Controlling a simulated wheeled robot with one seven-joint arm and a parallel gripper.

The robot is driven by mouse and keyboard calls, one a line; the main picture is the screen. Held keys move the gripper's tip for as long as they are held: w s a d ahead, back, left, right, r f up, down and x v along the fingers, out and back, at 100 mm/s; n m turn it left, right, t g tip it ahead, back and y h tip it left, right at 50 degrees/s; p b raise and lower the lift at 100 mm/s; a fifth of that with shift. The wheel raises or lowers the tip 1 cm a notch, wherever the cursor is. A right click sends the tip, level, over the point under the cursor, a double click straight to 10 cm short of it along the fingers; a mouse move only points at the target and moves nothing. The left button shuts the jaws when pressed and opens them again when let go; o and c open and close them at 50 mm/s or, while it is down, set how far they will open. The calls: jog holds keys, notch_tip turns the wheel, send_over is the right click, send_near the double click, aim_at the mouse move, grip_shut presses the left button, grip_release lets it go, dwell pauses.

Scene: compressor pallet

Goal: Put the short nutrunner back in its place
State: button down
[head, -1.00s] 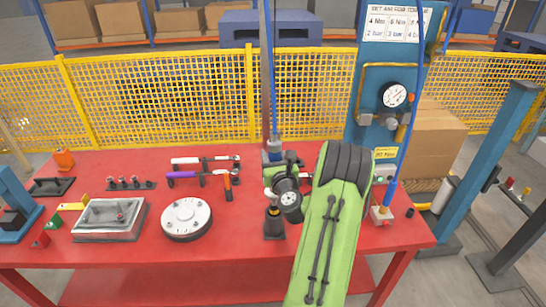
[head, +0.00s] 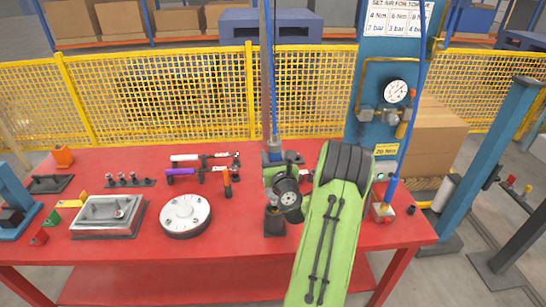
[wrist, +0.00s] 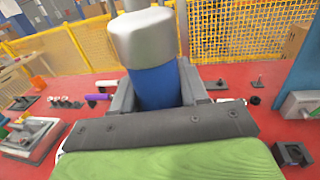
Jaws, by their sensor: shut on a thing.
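My gripper (wrist: 160,100) is shut on the short nutrunner (wrist: 155,88), a blue cylinder with a silver cap, upright between the dark jaws. In the head view the nutrunner (head: 275,147) shows only in part, under a blue hose, behind my green arm and dark wrist. Its lower end is hidden. A black holder (head: 274,222) stands on the red table just in front of and below my wrist. I cannot tell whether the nutrunner touches anything beneath it.
The red table (head: 150,252) carries a round white flange (head: 186,215), a grey cover (head: 108,215), white- and purple-handled wrenches (head: 184,173) and an orange-handled tool (head: 227,181). A blue panel with a gauge (head: 396,91) stands at the right. The front table strip is clear.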

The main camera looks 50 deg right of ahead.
jog(key=shift+f+b, duration=3.05)
jog(key=shift+f, duration=0.25)
dwell(0.5)
jog(key=c, duration=0.5)
grip_release()
jog(key=shift+c, duration=0.2)
jog(key=shift+o, duration=0.3)
jog(key=shift+f, duration=0.2)
jog(key=shift+s+a+f+b, duration=0.15)
jog(key=shift+s+a+b, duration=0.2)
jog(key=shift+b, duration=0.35)
jog(key=b+v, duration=1.5)
jog(key=shift+r, duration=0.25)
jog(key=shift+d, duration=0.15)
jog(key=shift+w, duration=0.1)
